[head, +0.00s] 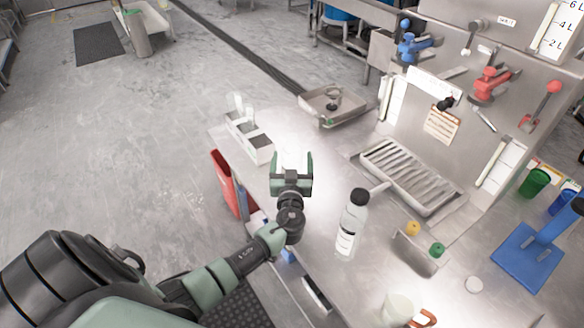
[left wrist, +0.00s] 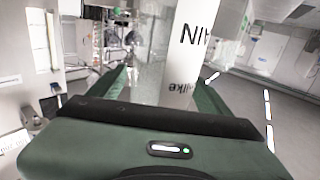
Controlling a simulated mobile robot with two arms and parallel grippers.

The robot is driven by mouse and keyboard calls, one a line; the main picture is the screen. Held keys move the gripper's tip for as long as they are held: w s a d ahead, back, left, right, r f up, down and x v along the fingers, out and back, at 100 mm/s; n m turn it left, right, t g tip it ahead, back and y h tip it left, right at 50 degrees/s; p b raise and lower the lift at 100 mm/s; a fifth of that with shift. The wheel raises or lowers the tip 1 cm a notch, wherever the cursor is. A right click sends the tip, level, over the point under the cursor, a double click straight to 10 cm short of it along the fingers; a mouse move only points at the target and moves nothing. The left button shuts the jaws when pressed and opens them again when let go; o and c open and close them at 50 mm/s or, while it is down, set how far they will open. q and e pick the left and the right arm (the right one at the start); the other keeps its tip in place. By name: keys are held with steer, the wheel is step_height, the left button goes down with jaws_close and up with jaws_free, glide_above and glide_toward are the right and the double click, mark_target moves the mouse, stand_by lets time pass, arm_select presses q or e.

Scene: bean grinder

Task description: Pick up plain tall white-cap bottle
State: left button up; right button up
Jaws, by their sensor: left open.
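My left gripper (head: 291,160) is open above the steel table, its green fingers pointing away from me. A whitish shape shows between the fingers in the head view, but glare hides its outline. In the left wrist view a tall, clear and white object with dark lettering (left wrist: 190,45) stands between or just beyond the open fingers (left wrist: 160,90). Its top and base are cut off, so I cannot tell its cap. A clear bottle with a black cap (head: 350,225) stands upright to the right of the gripper. My right gripper is not in view.
A white rack (head: 262,151) with a pale bottle stands at the table's left edge. A ribbed steel tray (head: 420,180) lies to the right. Yellow and green caps (head: 436,249) and a white cup (head: 397,310) are nearer. A red bin (head: 226,180) stands left of the table.

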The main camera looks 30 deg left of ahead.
arm_select(q)
steer(key=shift+w+a, duration=0.1)
steer(key=shift+w, duration=0.1)
steer(key=c, duration=1.5)
steer(key=shift+o, duration=0.2)
steer(key=shift+r, duration=0.1)
